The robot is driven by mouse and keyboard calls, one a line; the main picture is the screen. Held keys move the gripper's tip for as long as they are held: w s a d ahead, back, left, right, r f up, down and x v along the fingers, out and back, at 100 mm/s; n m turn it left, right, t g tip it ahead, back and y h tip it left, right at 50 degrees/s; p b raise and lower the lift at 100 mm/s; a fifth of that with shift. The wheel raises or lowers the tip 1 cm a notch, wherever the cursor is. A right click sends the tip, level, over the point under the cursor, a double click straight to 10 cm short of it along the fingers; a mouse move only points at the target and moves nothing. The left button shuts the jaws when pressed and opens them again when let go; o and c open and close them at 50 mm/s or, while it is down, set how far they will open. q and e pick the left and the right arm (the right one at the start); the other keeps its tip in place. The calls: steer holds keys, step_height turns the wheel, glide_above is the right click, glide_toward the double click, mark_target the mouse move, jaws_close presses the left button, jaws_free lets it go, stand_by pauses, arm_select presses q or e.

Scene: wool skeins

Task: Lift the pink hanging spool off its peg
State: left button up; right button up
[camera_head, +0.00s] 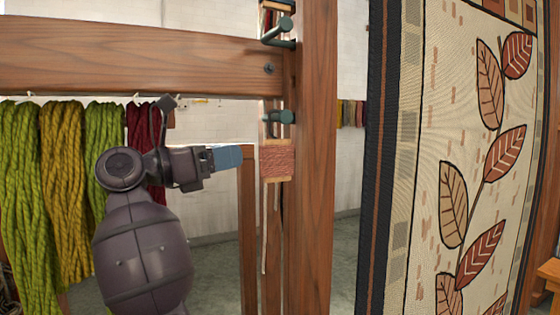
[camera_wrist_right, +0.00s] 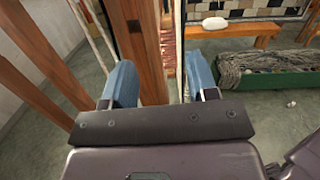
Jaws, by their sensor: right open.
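The pink spool (camera_head: 277,162) is wound with pink thread between pale wooden ends. It hangs by a light cord from a dark green peg (camera_head: 280,117) on the wooden post (camera_head: 312,200). My right gripper (camera_head: 236,156) is just left of the spool in the head view, about level with it, with a small gap between. In the right wrist view my right gripper (camera_wrist_right: 160,62) is open, its blue fingers apart and empty. Pink thread (camera_wrist_right: 169,50) shows beyond and between them, beside the post. My left gripper is not in view.
A wooden crossbar (camera_head: 140,52) runs above my arm, with green, ochre and dark red skeins (camera_head: 62,180) hanging below it at left. More green pegs (camera_head: 279,30) are higher on the post. A leaf-patterned tapestry (camera_head: 470,160) stands at right. A bench (camera_wrist_right: 235,40) shows in the wrist view.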

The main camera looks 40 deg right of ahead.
steer(key=f+y, duration=0.1)
steer(key=m, duration=0.1)
glide_toward(291, 160)
steer(key=d, duration=0.3)
steer(key=shift+w+d+f+g+y, duration=0.1)
steer(key=shift+d+g+y, duration=0.05)
steer(key=shift+g+y, duration=0.15)
steer(key=shift+w+r+x, duration=0.1)
steer(key=shift+x, duration=1.15)
steer(key=shift+w+r+x, duration=0.15)
steer(key=shift+x, duration=1.1)
steer(key=shift+c, duration=0.3)
jaws_close()
